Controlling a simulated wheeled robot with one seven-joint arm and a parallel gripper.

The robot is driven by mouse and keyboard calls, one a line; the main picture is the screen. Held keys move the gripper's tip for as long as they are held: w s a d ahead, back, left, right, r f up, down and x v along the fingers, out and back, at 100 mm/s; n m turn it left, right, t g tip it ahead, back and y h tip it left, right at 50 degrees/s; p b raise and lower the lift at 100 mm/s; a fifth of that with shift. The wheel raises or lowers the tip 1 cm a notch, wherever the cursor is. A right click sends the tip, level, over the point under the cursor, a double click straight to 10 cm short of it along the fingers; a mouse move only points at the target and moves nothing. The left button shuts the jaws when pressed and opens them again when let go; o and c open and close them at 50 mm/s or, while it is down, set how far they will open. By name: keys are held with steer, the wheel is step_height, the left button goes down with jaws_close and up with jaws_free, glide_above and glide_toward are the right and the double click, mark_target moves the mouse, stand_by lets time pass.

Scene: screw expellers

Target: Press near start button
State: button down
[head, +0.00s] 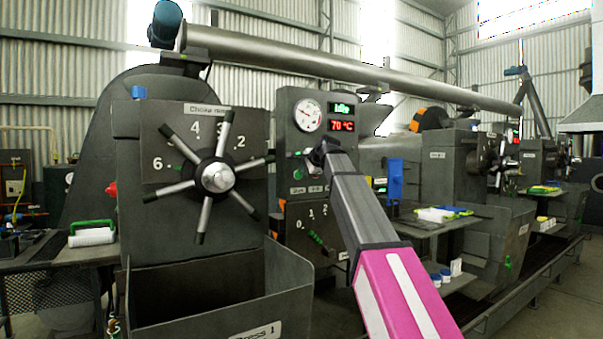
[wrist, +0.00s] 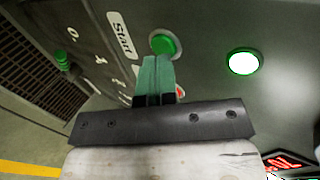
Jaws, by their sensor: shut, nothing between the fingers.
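In the wrist view the green start button (wrist: 163,44) is a round knob on the dark panel, beside a white "Start" label (wrist: 122,35). My gripper's green fingers (wrist: 157,72) are closed together and empty, with their tips right at the button's lower edge. I cannot tell whether they touch it. In the head view my arm reaches up to the control panel (head: 298,128) of the nearest press, and its wrist end covers the button area. The fingertips are hidden there.
A lit white lamp with a green rim (wrist: 243,62) is right of the button. A bit of red (wrist: 180,91) shows beside the fingers. A numbered selector with a green knob (wrist: 63,62) is at left. A large spoked handwheel (head: 217,177) stands left of the panel.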

steer(key=v, duration=1.1)
steer(key=shift+s+d+f, duration=0.2)
steer(key=shift+s+f, duration=0.1)
steer(key=shift+s, duration=0.05)
steer(key=shift+f, duration=0.1)
steer(key=s+d+f+n+g+h, duration=0.1)
steer(key=d+f+n, duration=0.15)
steer(key=f, duration=1.15)
steer(key=s+d+f+n+g+h, duration=0.1)
steer(key=d+f+g+h, duration=0.15)
steer(key=f, duration=1.15)
steer(key=s+d+f+n+g+h, duration=0.1)
steer(key=d+f, duration=0.3)
steer(key=f, duration=1)
steer(key=s+d+f+n+g+h, duration=0.1)
steer(key=s+d+f+n+g, duration=0.1)
steer(key=s+f, duration=0.9)
steer(key=s+d+f+n+g+h, duration=0.1)
steer(key=s+d+f+n+g, duration=0.2)
steer(key=s+f, duration=0.9)
steer(key=d+f+n, duration=0.1)
steer(key=d+f, duration=0.2)
steer(key=f, duration=0.4)
steer(key=shift+f+n, duration=0.35)
steer(key=shift+f, duration=0.05)
